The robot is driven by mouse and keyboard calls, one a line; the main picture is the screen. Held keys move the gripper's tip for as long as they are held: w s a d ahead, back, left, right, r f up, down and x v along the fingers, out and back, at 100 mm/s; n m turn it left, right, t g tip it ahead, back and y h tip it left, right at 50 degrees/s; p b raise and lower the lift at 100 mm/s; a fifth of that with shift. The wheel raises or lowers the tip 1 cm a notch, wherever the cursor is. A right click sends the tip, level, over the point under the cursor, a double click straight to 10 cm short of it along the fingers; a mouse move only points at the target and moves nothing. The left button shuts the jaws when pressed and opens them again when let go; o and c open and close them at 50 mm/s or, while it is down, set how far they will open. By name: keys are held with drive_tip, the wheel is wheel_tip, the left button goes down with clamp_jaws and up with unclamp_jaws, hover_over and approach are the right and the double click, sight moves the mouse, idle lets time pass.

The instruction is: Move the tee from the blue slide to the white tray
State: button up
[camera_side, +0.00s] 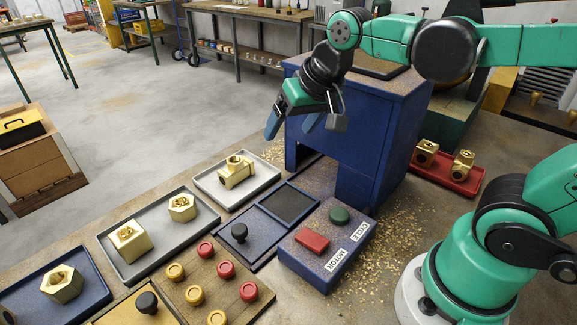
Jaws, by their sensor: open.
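The brass tee (236,172) lies in the white tray (268,183) at the middle of the bench. The blue slide (262,222) is just right of and in front of that tray. The slide's dark square pad (289,204) is bare, and a black knob (239,232) stands on its near end. My gripper (291,124) has blue fingers spread apart, pointing down. It is open and empty, in the air beside the blue machine, above and apart from the tee.
The blue drilling machine (395,125) stands behind the slide. A control box (315,263) has red and green buttons. A grey tray (155,250) and a red tray (460,186) hold brass parts. A wooden board (215,275) carries coloured knobs. Brass chips lie around the machine.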

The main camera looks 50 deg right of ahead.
drive_tip(key=s+f+n+t, duration=0.1)
drive_tip(key=s+f+n, duration=0.2)
drive_tip(key=shift+s+n, duration=0.3)
